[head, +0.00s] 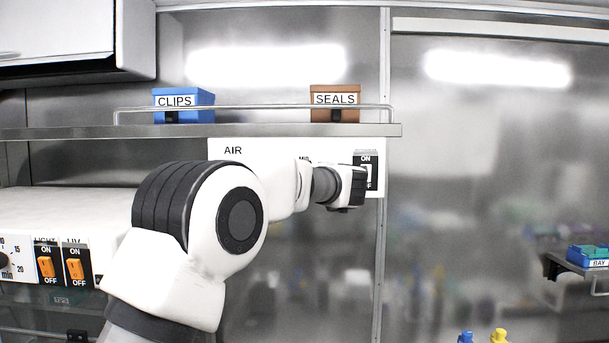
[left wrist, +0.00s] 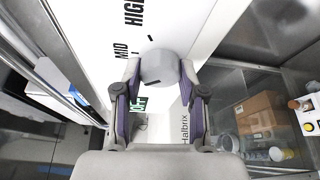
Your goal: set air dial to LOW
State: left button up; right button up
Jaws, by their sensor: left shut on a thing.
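The white AIR panel (head: 262,152) is on the back wall under the shelf; my left arm covers much of it, and the dial is hidden in the head view. In the left wrist view the dial is a round grey knob (left wrist: 160,66) with a short dark mark on its near edge. The words MID (left wrist: 121,50) and HIGH (left wrist: 132,12) are on the panel beside it. LOW is not visible. My left gripper (left wrist: 160,78) is shut on the knob, one finger on each side. My right gripper is not in view.
A dark ON/OFF rocker switch (head: 366,160) is at the panel's right end, close to my left wrist. Above, a railed shelf (head: 260,131) holds a blue CLIPS box (head: 190,105) and a brown SEALS box (head: 335,103). A white unit with orange switches (head: 74,268) stands at left.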

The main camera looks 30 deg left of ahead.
pick_arm(q)
jog(key=n+h, duration=0.1)
jog(key=n, duration=0.2)
jog(key=shift+p, duration=0.4)
jog(key=o, duration=1.1)
jog(key=shift+o, duration=0.2)
jog(key=v, duration=1.1)
jog(key=shift+s+d+r, duration=0.2)
jog(key=shift+s+r, duration=0.05)
